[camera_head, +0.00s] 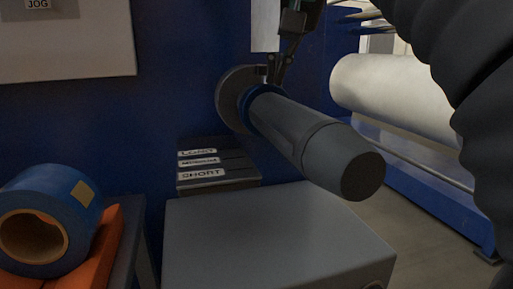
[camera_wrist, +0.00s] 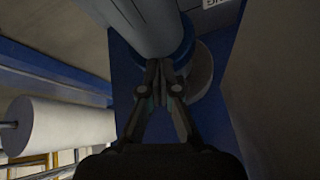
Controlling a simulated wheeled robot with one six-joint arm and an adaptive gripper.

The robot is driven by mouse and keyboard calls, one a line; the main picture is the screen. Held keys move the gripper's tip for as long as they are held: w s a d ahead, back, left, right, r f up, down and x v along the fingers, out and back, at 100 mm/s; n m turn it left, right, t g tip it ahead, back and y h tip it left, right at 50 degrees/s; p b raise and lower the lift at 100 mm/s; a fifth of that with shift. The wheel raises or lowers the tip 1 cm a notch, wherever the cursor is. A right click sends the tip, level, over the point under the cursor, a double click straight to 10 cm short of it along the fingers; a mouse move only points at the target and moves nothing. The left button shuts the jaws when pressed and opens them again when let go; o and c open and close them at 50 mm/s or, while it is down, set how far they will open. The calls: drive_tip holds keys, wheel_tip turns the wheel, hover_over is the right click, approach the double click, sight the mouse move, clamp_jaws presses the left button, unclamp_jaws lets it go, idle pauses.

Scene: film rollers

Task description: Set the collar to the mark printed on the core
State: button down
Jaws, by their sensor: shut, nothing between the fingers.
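A grey shaft (camera_head: 300,130) sticks out of the blue machine wall toward me. A blue collar (camera_head: 250,103) sits around its far end, next to a grey round flange (camera_head: 229,99). The collar also shows in the wrist view (camera_wrist: 184,50). My gripper (camera_head: 275,80) is shut and empty beside the collar, above the shaft in the head view; its fingertips (camera_wrist: 164,68) are close to the collar, and I cannot tell whether they touch. A blue roll with a brown core (camera_head: 33,238) lies at lower left, with a tan patch (camera_head: 82,194) on its outside. I see no mark on the core.
A grey stepped block (camera_head: 218,181) with labels, one reading SHORT, is below the shaft. A grey box (camera_head: 270,235) stands in front. The blue roll rests on an orange support (camera_head: 102,250). A large white roller (camera_head: 393,98) is at right.

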drive_tip(key=shift+w, duration=0.15)
drive_tip(key=shift+s+d, duration=0.2)
drive_tip(key=shift+s, duration=0.55)
wheel_tip(320, 180, up, 5)
drive_tip(key=p, duration=0.4)
drive_tip(key=shift+f+p, duration=0.1)
drive_tip(key=shift+p, duration=0.2)
drive_tip(key=shift+r, duration=2.1)
drive_tip(key=shift+d+f, duration=0.1)
